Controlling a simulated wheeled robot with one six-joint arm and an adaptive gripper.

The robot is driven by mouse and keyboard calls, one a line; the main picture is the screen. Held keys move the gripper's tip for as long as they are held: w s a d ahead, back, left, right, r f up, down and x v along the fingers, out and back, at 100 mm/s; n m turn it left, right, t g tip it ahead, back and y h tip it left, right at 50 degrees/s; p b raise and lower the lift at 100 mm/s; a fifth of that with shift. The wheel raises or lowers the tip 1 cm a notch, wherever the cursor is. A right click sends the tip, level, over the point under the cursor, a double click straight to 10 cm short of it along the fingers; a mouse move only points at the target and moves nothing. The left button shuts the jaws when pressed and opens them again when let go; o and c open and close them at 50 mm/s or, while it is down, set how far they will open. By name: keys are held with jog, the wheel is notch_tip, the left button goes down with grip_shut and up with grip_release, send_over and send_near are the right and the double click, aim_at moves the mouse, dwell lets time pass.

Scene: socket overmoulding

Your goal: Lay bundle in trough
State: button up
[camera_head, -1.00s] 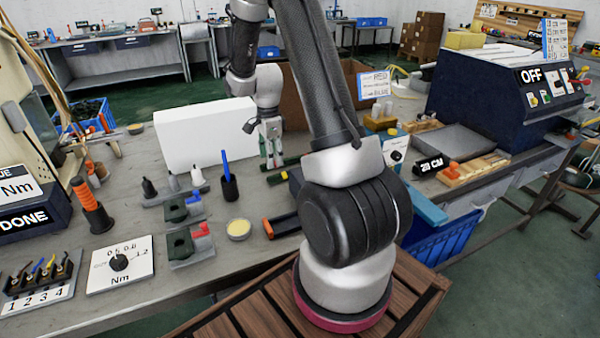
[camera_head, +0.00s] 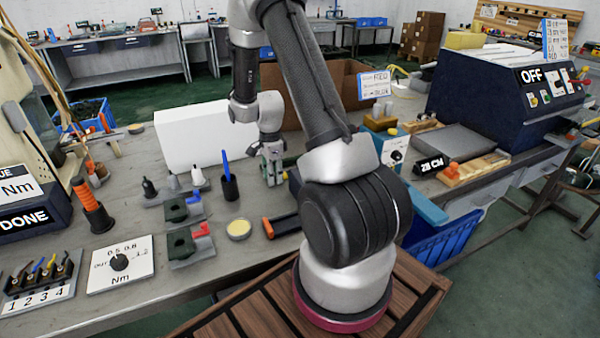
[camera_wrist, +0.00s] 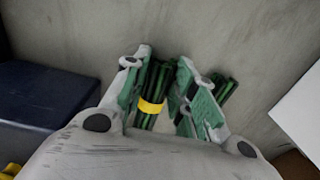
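A bundle of dark green strands with a yellow band (camera_wrist: 152,106) lies on the grey bench, seen between my fingers in the wrist view. My gripper (camera_wrist: 168,62) is open, with one green-padded finger on each side of the bundle and a gap by the right finger. More green strands (camera_wrist: 224,88) show beyond the right finger; I cannot tell whether they belong to the same bundle. In the head view my gripper (camera_head: 271,176) is low at the bench, in front of the white block, and hides the bundle. I cannot identify the trough with certainty.
A white block (camera_head: 205,135) stands behind my gripper. A black cup with a blue pen (camera_head: 229,187), a yellow dish (camera_head: 239,228) and an orange-ended tool (camera_head: 283,225) are nearby. A grey tray (camera_head: 462,143) lies at the right. A dark blue box (camera_wrist: 45,95) is beside my gripper.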

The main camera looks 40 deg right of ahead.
jog(key=c, duration=0.3)
notch_tip(320, 180, up, 10)
dwell(0.4)
jog(key=shift+r, duration=0.1)
dwell(0.3)
